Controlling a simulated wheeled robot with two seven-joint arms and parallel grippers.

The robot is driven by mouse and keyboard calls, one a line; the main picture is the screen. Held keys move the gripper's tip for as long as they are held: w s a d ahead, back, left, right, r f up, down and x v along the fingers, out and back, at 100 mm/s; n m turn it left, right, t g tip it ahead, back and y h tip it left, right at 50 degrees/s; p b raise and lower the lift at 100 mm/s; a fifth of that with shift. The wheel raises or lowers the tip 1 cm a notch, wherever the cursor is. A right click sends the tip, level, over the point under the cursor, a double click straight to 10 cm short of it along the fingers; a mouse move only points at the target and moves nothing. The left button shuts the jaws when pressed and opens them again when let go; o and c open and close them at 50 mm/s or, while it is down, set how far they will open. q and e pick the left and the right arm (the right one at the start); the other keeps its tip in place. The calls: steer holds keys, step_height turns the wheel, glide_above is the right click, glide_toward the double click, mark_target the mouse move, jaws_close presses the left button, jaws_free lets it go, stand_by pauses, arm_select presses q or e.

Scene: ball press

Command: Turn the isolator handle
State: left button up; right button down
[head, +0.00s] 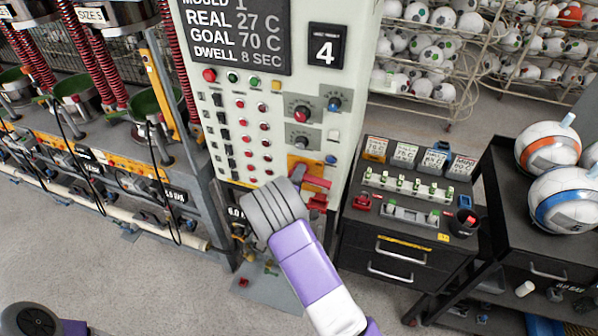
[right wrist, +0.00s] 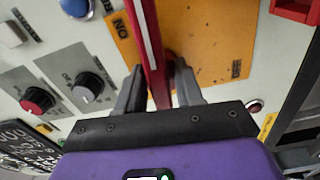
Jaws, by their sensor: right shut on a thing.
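The isolator handle (head: 317,182) is a red lever with a pale stripe on the front of the press's control cabinet. It sits over an orange plate (head: 300,163) and sticks out to the right in the head view. In the right wrist view the handle (right wrist: 152,50) runs between the two grey fingers of my right gripper (right wrist: 158,88), which is shut on it. The orange plate (right wrist: 210,35) behind it carries dark lettering near two of its edges. My right wrist (head: 275,208) partly hides the lower cabinet in the head view. My left gripper is not in view.
The cabinet (head: 345,90) has knobs, buttons and a display (head: 235,35). A black drawer cart (head: 400,235) stands close on the right, with a dark table (head: 500,195) holding balls beyond it. Press stations (head: 90,150) line the left. Grey floor lies front left.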

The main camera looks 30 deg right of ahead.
steer(key=shift+n+p, duration=0.3)
steer(key=shift+n, duration=0.2)
steer(key=c, duration=1)
jaws_free()
steer(key=shift+c, duration=0.2)
steer(key=shift+a, duration=0.1)
steer(key=v, duration=0.7)
steer(key=shift+s+b, duration=0.25)
steer(key=shift+b, duration=0.1)
steer(key=shift+a, duration=0.1)
